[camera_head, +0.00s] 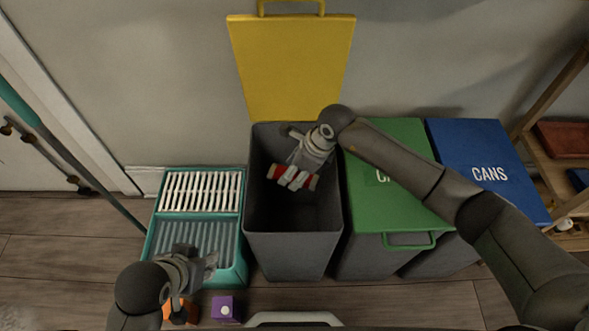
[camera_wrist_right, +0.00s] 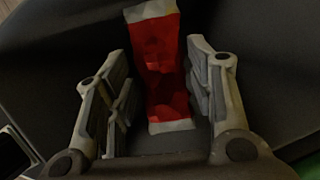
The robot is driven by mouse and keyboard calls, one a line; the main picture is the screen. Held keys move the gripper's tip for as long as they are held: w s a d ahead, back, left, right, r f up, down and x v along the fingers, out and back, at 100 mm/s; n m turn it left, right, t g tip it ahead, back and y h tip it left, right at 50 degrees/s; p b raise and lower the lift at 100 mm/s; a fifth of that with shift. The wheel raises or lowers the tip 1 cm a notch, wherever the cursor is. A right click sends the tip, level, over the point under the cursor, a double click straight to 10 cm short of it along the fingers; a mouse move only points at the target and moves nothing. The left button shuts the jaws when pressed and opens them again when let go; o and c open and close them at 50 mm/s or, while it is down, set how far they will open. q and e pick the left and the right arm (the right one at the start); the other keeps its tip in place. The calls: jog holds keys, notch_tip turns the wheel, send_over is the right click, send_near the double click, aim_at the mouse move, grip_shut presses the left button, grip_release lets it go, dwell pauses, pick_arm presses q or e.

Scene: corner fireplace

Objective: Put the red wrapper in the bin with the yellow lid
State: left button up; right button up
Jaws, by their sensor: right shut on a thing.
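The red wrapper (camera_head: 311,183), red with white ends, is between the fingers of my right gripper (camera_head: 293,178). In the right wrist view the wrapper (camera_wrist_right: 162,70) stands lengthwise between the two fingers of the right gripper (camera_wrist_right: 160,95), which is shut on it. The gripper and wrapper are over the mouth of the dark grey bin (camera_head: 292,252), whose yellow lid (camera_head: 291,65) stands open against the wall. My left gripper (camera_head: 207,268) is at the lower left, over the front of the teal crate; how far its fingers are apart is unclear.
A teal crate (camera_head: 241,262) with a white slatted rack (camera_head: 201,190) stands left of the open bin. A green-lidded bin (camera_head: 400,135) and a blue-lidded bin marked CANS (camera_head: 480,145) stand closed to the right. Orange (camera_head: 182,311) and purple (camera_head: 222,307) items lie near my left arm.

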jog(key=o, duration=0.7)
jog(key=shift+r, duration=0.1)
